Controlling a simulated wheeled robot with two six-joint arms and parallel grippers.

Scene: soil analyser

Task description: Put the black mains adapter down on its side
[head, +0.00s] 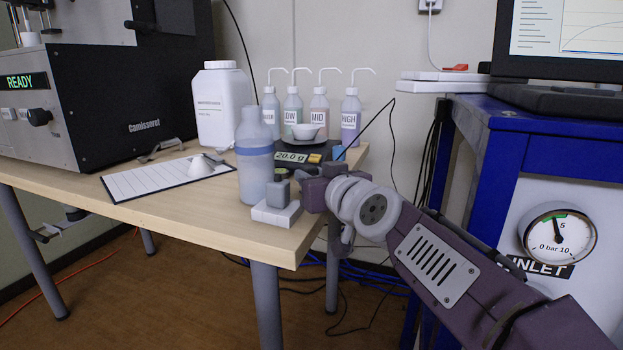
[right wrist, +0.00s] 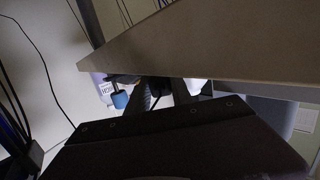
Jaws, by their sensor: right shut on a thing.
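My right gripper (head: 294,183) is over the front right corner of the wooden table, beside a pale bottle with a blue band. It is shut on the black mains adapter, which its fingers and wrist mostly hide; I cannot tell how the adapter is turned or whether it touches the table. In the right wrist view the fingers (right wrist: 175,89) reach towards the table's edge, with only dark shapes and a small white patch between them. My left gripper is not in view.
The pale bottle (head: 255,165) stands close left, and a balance (head: 290,156) with a white dish behind. A clipboard (head: 150,182) lies further left. A blue cart (head: 480,160) stands right, across a gap with cables.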

